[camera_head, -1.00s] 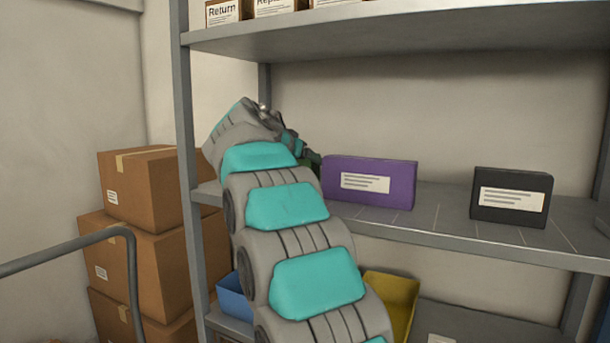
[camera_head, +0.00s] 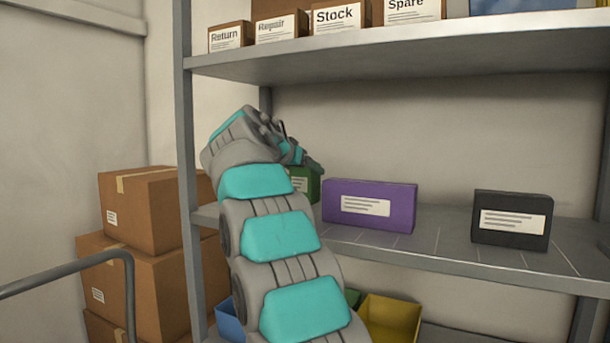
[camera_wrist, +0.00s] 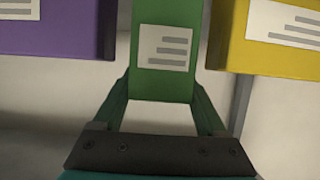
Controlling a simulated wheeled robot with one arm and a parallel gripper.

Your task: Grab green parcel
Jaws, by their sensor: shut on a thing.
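The green parcel (camera_wrist: 164,82) has a white label and sits between the two fingers of my gripper (camera_wrist: 160,90) in the wrist view. The fingers are shut on its sides. In the head view, part of the green parcel (camera_head: 306,184) shows under my gripper (camera_head: 302,160), left of the purple parcel. Its top is higher than the purple one's. My arm hides its left part, and I cannot see clearly whether its base is clear of the shelf.
The purple parcel (camera_head: 368,205) and black parcel (camera_head: 511,219) stand on the middle shelf (camera_head: 450,252). A yellow parcel (camera_wrist: 262,45) is close beside the green one in the wrist view. The upper shelf (camera_head: 400,55) is overhead. A grey upright (camera_head: 187,150) stands left of my arm.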

